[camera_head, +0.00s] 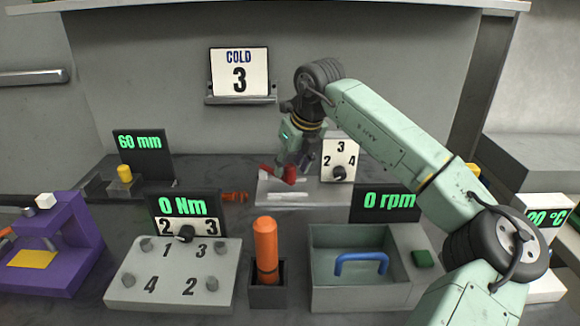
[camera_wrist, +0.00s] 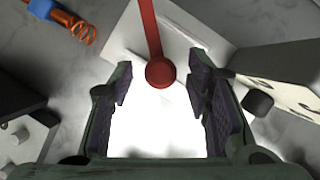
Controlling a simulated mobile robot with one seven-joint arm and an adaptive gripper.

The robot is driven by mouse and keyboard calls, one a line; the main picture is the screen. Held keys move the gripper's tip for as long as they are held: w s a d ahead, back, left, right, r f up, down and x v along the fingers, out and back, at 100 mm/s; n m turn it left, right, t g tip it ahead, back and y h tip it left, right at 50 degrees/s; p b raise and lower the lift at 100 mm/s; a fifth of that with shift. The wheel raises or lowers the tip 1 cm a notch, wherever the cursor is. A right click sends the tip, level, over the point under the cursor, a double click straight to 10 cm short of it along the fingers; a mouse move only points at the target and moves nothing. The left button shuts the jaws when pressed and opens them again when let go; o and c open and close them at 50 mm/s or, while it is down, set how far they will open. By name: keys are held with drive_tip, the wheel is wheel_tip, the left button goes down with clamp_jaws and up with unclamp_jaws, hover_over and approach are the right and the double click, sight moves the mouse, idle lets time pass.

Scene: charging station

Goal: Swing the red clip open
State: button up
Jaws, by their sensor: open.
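The red clip (camera_head: 287,176) is on a pale plate (camera_head: 262,193) near the back middle of the bench in the head view. In the wrist view the red clip (camera_wrist: 150,28) is a straight bar running up out of the picture, with a round red end. My gripper (camera_wrist: 158,88) is open, one finger on each side of the round end, with visible gaps to both fingers. I cannot tell the gripper's exact height above the clip.
A white numbered dial panel (camera_head: 340,160) stands close right of the plate. In front are a grey bin with a blue handle (camera_head: 362,262), an orange-handled tool (camera_head: 266,245) in a holder, and a numbered bolt plate (camera_head: 130,292).

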drive_tip(key=shift+x, duration=1)
clamp_jaws()
